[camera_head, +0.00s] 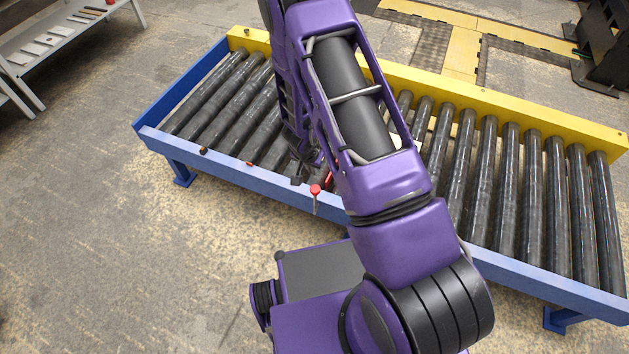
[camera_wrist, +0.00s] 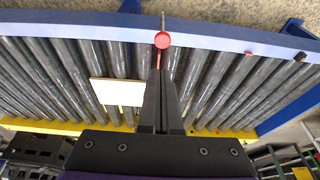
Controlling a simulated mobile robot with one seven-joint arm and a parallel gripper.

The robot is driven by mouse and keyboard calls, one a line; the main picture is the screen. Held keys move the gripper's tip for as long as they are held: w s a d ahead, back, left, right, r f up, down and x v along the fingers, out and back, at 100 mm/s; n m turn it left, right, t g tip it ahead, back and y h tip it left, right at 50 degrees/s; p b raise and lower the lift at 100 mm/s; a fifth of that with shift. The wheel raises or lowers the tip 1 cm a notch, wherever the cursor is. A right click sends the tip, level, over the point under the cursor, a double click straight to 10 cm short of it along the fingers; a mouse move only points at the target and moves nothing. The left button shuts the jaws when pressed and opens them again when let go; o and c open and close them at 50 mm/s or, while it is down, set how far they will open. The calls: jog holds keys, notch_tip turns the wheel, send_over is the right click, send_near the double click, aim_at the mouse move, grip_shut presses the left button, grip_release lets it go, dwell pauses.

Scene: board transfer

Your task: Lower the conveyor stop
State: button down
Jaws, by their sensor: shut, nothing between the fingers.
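The conveyor stop's lever has a round red knob (camera_head: 315,189) on a thin metal rod at the conveyor's near blue rail. In the wrist view the knob (camera_wrist: 162,40) is at the top centre, just beyond my fingertips. A thin red piece (camera_wrist: 158,59) runs from the knob toward the fingers, and part of a red piece also shows beside my arm in the head view. My gripper (camera_wrist: 160,72) is shut and empty over the rollers. In the head view my gripper (camera_head: 298,176) is dark and partly covered by my arm. Whether it touches the lever cannot be told.
A pale board (camera_wrist: 117,92) lies on the rollers left of my fingers in the wrist view; my arm mostly hides it in the head view. The roller conveyor has a blue near rail (camera_head: 235,180) and yellow far rail (camera_head: 500,95). A grey side table (camera_head: 62,38) stands at upper left.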

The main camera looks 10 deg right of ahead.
jog(key=b, duration=0.3)
send_near(317, 189)
jog(key=x, duration=0.5)
jog(key=shift+w, duration=0.2)
jog(key=shift+f, duration=0.75)
jog(key=shift+b, duration=0.3)
notch_tip(317, 189, down, 5)
jog(key=b, duration=0.3)
jog(key=shift+b, duration=0.35)
notch_tip(317, 189, up, 4)
jog(key=p, duration=0.2)
jog(key=shift+d+p, duration=0.15)
jog(key=shift+p, duration=0.2)
jog(key=p+v, duration=0.2)
jog(key=v, duration=0.8)
jog(key=shift+r, duration=0.2)
